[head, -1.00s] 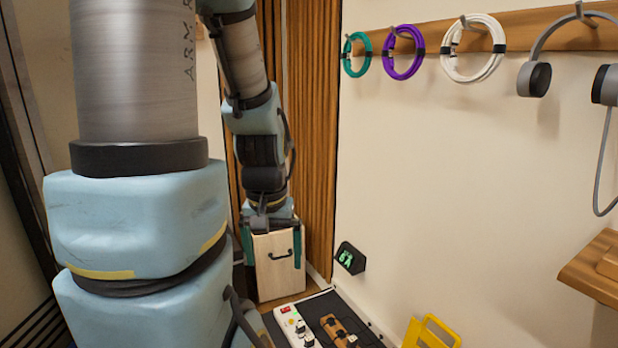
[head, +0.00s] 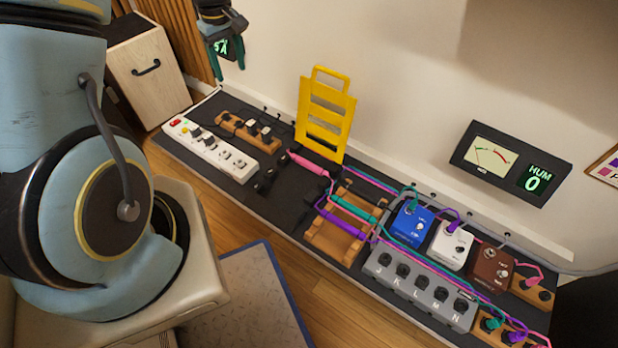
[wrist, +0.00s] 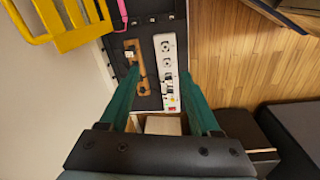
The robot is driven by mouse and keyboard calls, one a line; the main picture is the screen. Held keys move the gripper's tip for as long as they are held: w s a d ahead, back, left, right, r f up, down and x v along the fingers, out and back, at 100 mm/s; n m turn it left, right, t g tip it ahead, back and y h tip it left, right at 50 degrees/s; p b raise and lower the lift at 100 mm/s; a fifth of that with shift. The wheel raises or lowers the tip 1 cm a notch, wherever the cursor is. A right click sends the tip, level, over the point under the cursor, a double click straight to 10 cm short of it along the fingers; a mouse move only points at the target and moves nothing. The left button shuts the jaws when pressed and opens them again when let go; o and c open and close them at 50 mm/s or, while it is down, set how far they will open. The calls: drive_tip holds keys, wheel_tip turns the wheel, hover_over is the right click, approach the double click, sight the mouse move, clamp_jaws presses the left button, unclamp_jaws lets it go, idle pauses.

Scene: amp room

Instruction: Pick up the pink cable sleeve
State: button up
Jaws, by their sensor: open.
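The pink cable sleeve (head: 308,164) is a thick pink tube on a cable. It lies over the dark pedalboard between the white power strip and the wooden rack, just in front of the yellow stand. A pink piece, likely this sleeve, shows at the top edge of the wrist view (wrist: 122,12). My gripper (head: 227,66) has teal fingers and is open and empty. It hangs above the far left part of the board, up and left of the sleeve. In the wrist view my gripper (wrist: 160,90) has its fingers wide apart.
The yellow stand (head: 325,118) rises close behind the sleeve. A white power strip (head: 210,148) lies left. Teal (head: 350,208) and purple (head: 340,222) sleeves cross the wooden rack (head: 330,240). Pedals, including a blue one (head: 410,222), stand right. A HUM meter (head: 510,158) is on the wall.

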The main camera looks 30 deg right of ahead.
drive_tip(key=d+f+n+b, duration=0.1)
drive_tip(key=d+f+b, duration=0.4)
drive_tip(key=f, duration=0.5)
drive_tip(key=d+f+b, duration=0.3)
drive_tip(key=d+f, duration=0.3)
drive_tip(key=f, duration=0.3)
drive_tip(key=n+b, duration=0.2)
drive_tip(key=b, duration=0.5)
approach(309, 163)
drive_tip(key=shift+y, duration=0.4)
wheel_tip(309, 163, down, 9)
drive_tip(key=b, duration=0.2)
drive_tip(key=shift+w+d+r+b, duration=0.1)
drive_tip(key=shift+w+d+b, duration=0.05)
drive_tip(key=shift+b, duration=0.25)
drive_tip(key=shift+c, duration=0.4)
clamp_jaws()
